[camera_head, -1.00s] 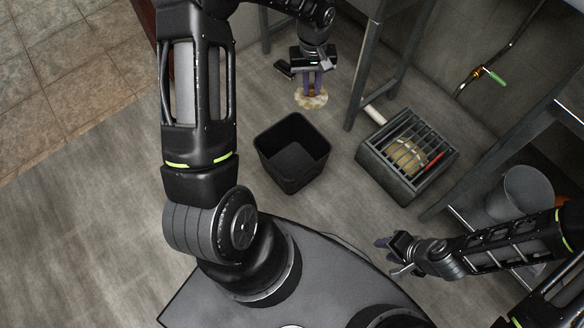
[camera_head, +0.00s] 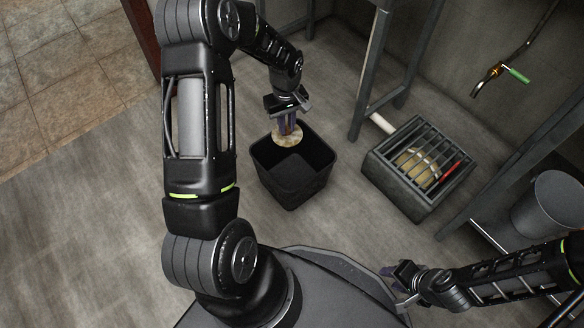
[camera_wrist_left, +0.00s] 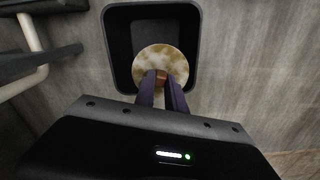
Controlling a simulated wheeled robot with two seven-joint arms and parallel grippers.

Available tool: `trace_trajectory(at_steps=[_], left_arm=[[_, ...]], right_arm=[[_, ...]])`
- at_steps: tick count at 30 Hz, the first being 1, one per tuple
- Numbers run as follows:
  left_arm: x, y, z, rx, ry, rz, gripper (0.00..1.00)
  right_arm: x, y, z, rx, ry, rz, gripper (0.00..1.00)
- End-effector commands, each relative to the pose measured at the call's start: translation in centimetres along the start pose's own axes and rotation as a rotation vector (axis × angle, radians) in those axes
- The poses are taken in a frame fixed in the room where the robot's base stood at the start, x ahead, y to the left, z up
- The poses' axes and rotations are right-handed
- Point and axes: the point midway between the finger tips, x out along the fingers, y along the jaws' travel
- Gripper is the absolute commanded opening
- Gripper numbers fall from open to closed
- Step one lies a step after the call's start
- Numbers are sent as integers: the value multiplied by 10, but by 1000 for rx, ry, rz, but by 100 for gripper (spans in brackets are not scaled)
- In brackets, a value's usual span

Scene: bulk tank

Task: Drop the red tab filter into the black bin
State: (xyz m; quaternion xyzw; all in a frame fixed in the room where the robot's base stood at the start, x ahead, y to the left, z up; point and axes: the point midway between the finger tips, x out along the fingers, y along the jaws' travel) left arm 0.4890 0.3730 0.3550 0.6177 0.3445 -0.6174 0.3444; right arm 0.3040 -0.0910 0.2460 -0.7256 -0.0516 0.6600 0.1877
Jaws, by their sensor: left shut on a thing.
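My left gripper (camera_head: 287,127) is shut on a round, stained, cream-brown filter (camera_head: 288,138). It holds the filter over the far part of the black bin (camera_head: 292,195). In the left wrist view the filter (camera_wrist_left: 162,65) hangs from the gripper's fingertips (camera_wrist_left: 162,80) inside the outline of the bin (camera_wrist_left: 122,50); a small brown-red piece shows between the fingers. How high the filter is above the bin's rim is hard to tell. The bin looks empty. My right gripper (camera_head: 392,278) is at the lower right, away from the bin; its fingers are too small to judge.
A grey bucket (camera_head: 548,205) and metal legs (camera_head: 375,75) stand to the right. The floor left of the bin is clear.

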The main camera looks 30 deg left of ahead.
Motion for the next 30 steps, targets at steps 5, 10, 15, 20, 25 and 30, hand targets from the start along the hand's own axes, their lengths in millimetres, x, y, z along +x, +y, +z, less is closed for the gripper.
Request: trace_trajectory(at_steps=[5, 10, 15, 20, 25, 30], left_arm=[[15, 0, 0, 0, 0, 0, 0], [35, 0, 0, 0, 0, 0, 0], [52, 0, 0, 0, -1, 0, 0], [59, 0, 0, 1, -1, 0, 0], [59, 0, 0, 1, 0, 0, 0], [59, 0, 0, 1, 0, 0, 18]], right_arm=[[12, 4, 0, 1, 3, 0, 36], [28, 9, -1, 1, 10, 0, 36], [40, 12, -3, 2, 16, 0, 36], [44, 14, -4, 3, 19, -1, 36], [43, 14, -5, 3, 20, -1, 36], [43, 13, -5, 3, 20, -1, 36]])
